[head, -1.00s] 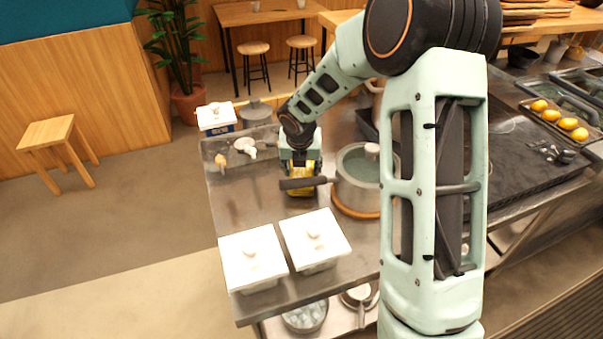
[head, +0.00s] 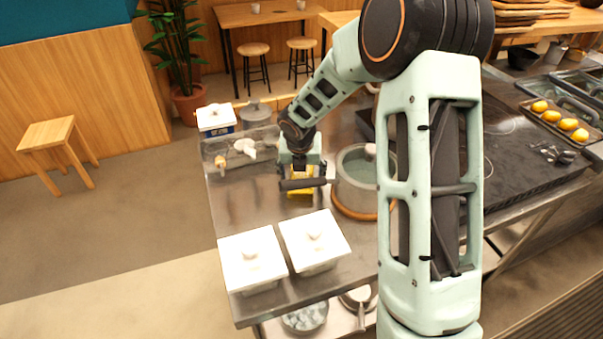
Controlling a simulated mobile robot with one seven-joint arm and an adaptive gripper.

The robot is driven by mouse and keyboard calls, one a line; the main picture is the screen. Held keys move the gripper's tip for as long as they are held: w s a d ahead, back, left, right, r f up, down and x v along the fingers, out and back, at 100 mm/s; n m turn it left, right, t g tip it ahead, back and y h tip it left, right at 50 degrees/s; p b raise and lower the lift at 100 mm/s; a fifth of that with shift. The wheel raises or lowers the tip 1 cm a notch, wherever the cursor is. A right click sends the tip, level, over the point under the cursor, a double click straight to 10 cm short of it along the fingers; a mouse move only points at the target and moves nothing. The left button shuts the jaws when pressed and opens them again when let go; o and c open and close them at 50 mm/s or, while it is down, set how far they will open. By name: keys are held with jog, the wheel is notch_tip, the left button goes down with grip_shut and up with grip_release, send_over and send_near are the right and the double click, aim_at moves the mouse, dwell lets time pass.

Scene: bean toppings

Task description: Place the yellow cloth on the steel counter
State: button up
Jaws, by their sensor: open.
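The yellow cloth (head: 300,194) shows as a small yellow patch below my gripper, above the steel counter (head: 245,193) or on it; the contact is hidden. My gripper (head: 302,184) points down over the cloth. Its jaws are open, with dark fingers on either side of the yellow patch.
The lidded pot stands on a wooden trivet right of my gripper. Two white lidded dishes (head: 251,260) (head: 314,240) stand at the counter's front. A shallow tray (head: 215,150) with small items lies behind left. The counter left of my gripper is clear.

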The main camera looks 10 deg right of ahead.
jog(key=p+v, duration=0.2)
jog(key=v, duration=0.9)
jog(key=shift+s+r, duration=0.15)
jog(key=shift+r, duration=0.25)
